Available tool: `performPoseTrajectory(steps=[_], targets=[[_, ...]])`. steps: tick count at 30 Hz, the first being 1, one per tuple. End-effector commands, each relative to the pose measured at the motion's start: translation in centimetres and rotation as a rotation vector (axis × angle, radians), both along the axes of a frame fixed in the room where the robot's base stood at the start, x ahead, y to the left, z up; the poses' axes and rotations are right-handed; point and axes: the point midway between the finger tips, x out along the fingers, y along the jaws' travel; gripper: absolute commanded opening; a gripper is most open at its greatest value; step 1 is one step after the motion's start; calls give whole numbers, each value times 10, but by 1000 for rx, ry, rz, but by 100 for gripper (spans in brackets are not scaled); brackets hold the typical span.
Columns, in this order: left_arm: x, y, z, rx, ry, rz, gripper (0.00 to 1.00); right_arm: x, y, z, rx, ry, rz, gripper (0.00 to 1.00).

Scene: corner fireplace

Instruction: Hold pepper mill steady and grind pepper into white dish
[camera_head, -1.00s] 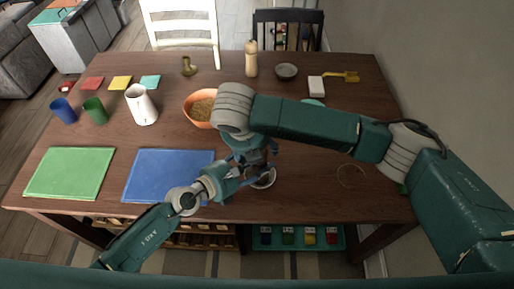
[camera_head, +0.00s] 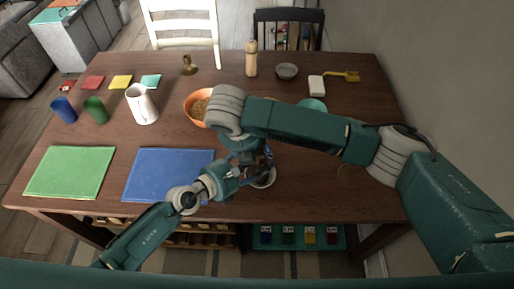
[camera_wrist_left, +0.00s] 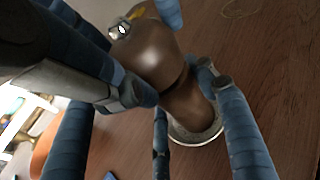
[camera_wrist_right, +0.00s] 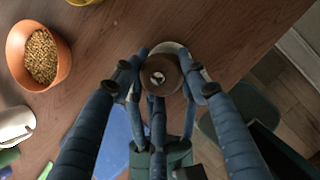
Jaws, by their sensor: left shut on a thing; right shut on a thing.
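The dark brown pepper mill (camera_wrist_left: 150,55) stands over the white dish (camera_wrist_left: 205,136) in the left wrist view. Its round top with a small metal knob also shows in the right wrist view (camera_wrist_right: 159,77). My left gripper (camera_head: 247,172) is shut around the mill's lower body. My right gripper (camera_head: 250,156) is shut on its top part, above the left one. In the head view the fingers hide most of the mill, and the dish (camera_head: 266,179) shows partly beside them. Whether ground pepper lies in the dish cannot be told.
An orange bowl of grain (camera_head: 194,106) stands just behind my grippers, partly hidden by my right arm. A blue mat (camera_head: 160,178) and a green mat (camera_head: 70,172) lie left. A white jug (camera_head: 142,105) and a tall wooden mill-like object (camera_head: 251,60) stand farther back. The right front tabletop is clear.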

Motion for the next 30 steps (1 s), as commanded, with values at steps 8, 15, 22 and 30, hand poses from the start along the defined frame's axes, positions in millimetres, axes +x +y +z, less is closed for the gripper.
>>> performPoseTrajectory(steps=[8,15,22,30], targets=[[-2,1,-3,3,5,-2,23,6,-7,2,-9,-18,-93,18],[-2,1,-3,3,5,-2,23,7,-7,2,-10,-19,-92,61],[-2,0,-3,3,5,-2,23,4,-4,1,-5,-14,-85,61],[-2,0,-3,3,5,-2,23,0,1,14,-1,-13,-80,61]])
